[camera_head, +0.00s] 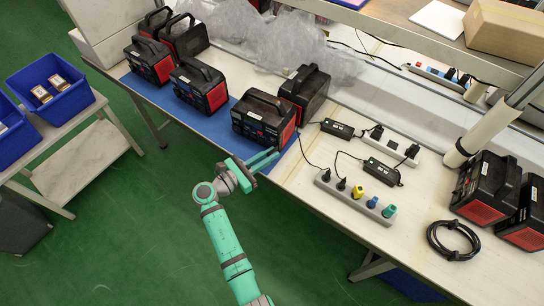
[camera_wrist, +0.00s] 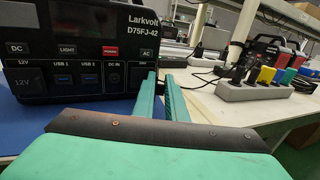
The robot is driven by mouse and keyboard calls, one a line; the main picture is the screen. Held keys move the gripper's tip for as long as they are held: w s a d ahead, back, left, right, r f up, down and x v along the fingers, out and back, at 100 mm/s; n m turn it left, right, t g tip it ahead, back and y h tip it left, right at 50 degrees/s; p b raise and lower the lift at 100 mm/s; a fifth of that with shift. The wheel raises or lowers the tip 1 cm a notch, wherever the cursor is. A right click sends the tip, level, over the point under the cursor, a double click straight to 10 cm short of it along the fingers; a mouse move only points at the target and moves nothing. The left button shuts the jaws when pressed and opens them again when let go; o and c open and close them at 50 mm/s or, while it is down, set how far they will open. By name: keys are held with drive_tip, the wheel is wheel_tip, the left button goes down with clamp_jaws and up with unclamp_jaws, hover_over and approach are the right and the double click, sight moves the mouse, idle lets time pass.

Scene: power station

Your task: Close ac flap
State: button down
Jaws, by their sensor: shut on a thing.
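The power station (camera_head: 262,116) is a black box with a red side and a top handle, on the blue mat near the table's front edge. In the wrist view its front panel (camera_wrist: 70,62) fills the left side, with the AC label at the right end. The ac flap (camera_wrist: 138,77) lies below that label, mostly hidden behind the left finger. My gripper (camera_head: 274,157) is right at the panel's lower right. In the wrist view its two green fingers (camera_wrist: 161,76) are close together, shut on what seems to be the flap; the grip itself is not clear.
A power strip (camera_head: 355,197) with coloured plugs and black adapters (camera_head: 382,172) with cables lie right of the station. Another station (camera_head: 304,92) stands close behind it. More stations stand farther left and right. Green floor (camera_head: 150,230) is clear in front of the table.

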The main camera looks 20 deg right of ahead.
drive_tip(key=m+g, duration=0.2)
drive_tip(key=g, duration=0.1)
drive_tip(key=w+m+g, duration=0.1)
drive_tip(key=m+g, duration=0.1)
drive_tip(key=g, duration=0.1)
drive_tip(key=w+m+g+h, duration=0.1)
drive_tip(key=g, duration=0.2)
drive_tip(key=shift+a+f+m, duration=0.2)
drive_tip(key=shift+a+m, duration=0.05)
drive_tip(key=shift+m, duration=0.15)
drive_tip(key=shift+s+g, duration=0.2)
drive_tip(key=shift+g, duration=0.2)
idle(0.6)
drive_tip(key=shift+d, duration=0.1)
drive_tip(key=c, duration=1.8)
unclamp_jaws()
drive_tip(key=shift+c, duration=0.2)
drive_tip(key=shift+w, duration=0.15)
drive_tip(key=shift+t, duration=0.4)
